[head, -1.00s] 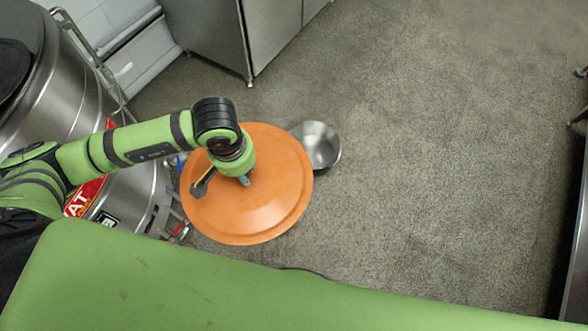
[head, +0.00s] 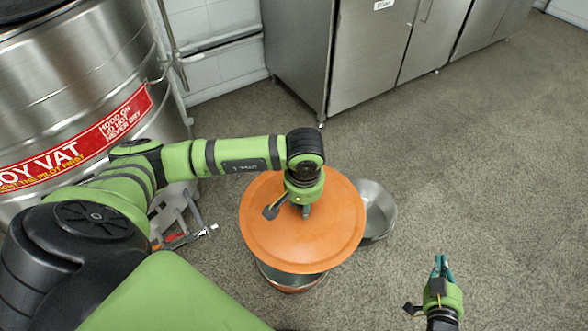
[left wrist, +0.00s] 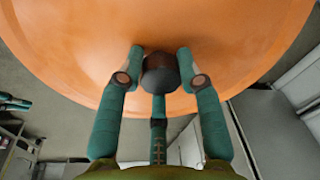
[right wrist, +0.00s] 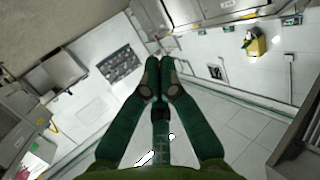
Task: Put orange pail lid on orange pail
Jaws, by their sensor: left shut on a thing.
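The orange pail lid (head: 335,235) is a wide, flat orange disc in the head view. My left gripper (head: 305,211) is over its middle. In the left wrist view the fingers (left wrist: 160,62) close around the dark round knob (left wrist: 160,75) on the lid (left wrist: 230,35). Under the lid's near edge a round vessel shows, grey above and orange-brown below; this seems to be the orange pail (head: 290,287). The lid hides most of it, and I cannot tell whether they touch. My right gripper (head: 441,265) is empty at the lower right, its fingertips together in the right wrist view (right wrist: 159,65).
A grey metal bowl (head: 378,212) is on the floor just right of the lid, partly hidden by it. A large steel vat (head: 75,90) stands at the left, with tools (head: 185,238) near its foot. Steel cabinets (head: 370,55) line the back. The floor at right is clear.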

